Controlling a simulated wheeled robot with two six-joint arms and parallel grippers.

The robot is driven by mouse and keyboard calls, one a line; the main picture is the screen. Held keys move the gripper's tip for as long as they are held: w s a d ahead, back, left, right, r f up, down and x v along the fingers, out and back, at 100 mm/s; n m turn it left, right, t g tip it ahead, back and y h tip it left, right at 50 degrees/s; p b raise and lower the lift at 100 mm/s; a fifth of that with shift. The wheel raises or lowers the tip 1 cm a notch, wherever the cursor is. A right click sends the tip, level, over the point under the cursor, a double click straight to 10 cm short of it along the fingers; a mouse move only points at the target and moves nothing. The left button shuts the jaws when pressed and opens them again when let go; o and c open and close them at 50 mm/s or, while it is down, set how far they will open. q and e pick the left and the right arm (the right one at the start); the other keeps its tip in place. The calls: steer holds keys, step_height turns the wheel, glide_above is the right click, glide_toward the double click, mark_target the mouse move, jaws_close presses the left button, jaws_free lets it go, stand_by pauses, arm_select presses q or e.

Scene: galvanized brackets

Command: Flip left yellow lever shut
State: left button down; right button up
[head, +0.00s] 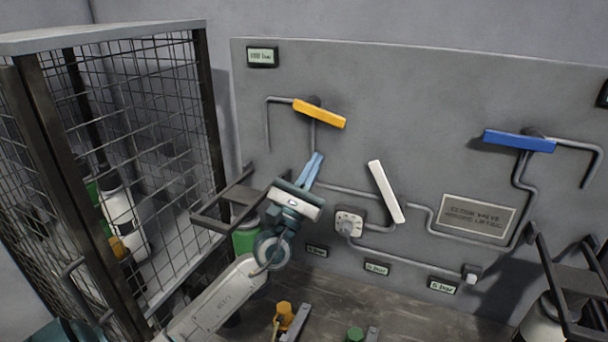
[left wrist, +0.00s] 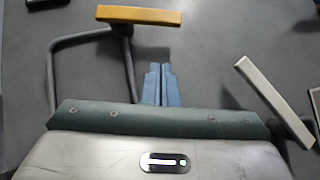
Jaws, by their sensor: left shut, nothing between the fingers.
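The yellow lever (head: 319,113) is on the grey wall panel at the upper left, close to horizontal and sloping down to the right. It also shows at the top of the left wrist view (left wrist: 153,15). My left gripper (head: 318,158) has its blue fingers together with nothing between them. In the head view it is below the yellow lever, with a gap between them. In the left wrist view the blue fingertips (left wrist: 161,68) point up toward the panel, below the lever's right part. My right gripper is not in view.
A white lever (head: 385,192) is right of my left gripper. A blue lever (head: 519,141) is farther right. Pipes run across the panel (head: 420,110). A mesh cage (head: 160,140) stands at the left, and a dark bracket (head: 228,208) is beside my left arm.

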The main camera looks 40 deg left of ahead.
mark_target(333, 125)
arm_select(q)
steer(key=r+p, duration=0.1)
steer(key=w+r+p, duration=0.1)
steer(key=r, duration=0.1)
steer(key=w+d+r+p, duration=0.1)
steer(key=r+p, duration=0.1)
steer(key=shift+r, duration=0.25)
steer(key=shift+w+d+r+n+g+y, duration=0.1)
steer(key=shift+d+r+n+y, duration=0.15)
steer(key=shift+n+y, duration=1.05)
steer(key=shift+s+d+r+n+g+y, duration=0.1)
steer(key=shift+d+r+n+y, duration=0.15)
steer(key=shift+n+y, duration=1)
steer(key=shift+w+d+r+n+g+y, duration=0.1)
steer(key=shift+d+r+n+y, duration=0.15)
steer(key=shift+n+y, duration=1)
steer(key=shift+a, duration=0.1)
